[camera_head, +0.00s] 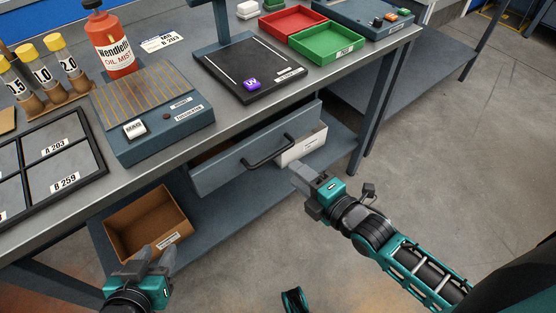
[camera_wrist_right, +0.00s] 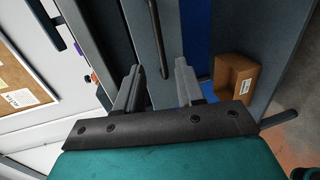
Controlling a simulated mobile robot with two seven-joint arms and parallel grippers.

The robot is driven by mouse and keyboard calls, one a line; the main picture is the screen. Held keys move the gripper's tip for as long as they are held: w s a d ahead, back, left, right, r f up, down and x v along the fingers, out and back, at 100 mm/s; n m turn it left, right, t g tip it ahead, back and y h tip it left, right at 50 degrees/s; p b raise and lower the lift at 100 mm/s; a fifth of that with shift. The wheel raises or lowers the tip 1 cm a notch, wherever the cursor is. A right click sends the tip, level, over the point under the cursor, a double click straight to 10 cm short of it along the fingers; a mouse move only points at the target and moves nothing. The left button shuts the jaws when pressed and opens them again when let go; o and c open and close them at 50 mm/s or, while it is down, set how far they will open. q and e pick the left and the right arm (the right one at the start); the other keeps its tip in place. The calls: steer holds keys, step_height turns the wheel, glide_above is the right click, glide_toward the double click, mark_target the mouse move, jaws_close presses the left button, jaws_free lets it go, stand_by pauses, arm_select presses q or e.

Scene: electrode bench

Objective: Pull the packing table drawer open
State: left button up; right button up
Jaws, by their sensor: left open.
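The packing table drawer (camera_head: 235,163) is a blue-grey front below the table top. It stands out a little from the table, with a dark gap behind its upper edge. Its black bar handle (camera_head: 268,152) is on the front. My right gripper (camera_head: 303,174) is below and right of the handle in the head view, apart from it. In the right wrist view its two fingers (camera_wrist_right: 158,88) are spread with nothing between them, and the handle (camera_wrist_right: 156,40) shows beyond the gap. My left gripper (camera_head: 157,257) is open and empty at lower left, by the brown box.
The brown open box (camera_head: 125,238) sits on the lower shelf (camera_head: 205,225). A white labelled box (camera_head: 305,146) is under the drawer's right end. The table top holds a hotplate, oil bottle, vials and trays (camera_head: 290,22). The floor (camera_head: 440,150) at right is clear.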

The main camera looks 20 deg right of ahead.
steer(key=b+x, duration=0.1)
steer(key=x, duration=0.7)
steer(key=shift+b, duration=0.35)
steer(key=shift+w, duration=0.15)
jaws_close()
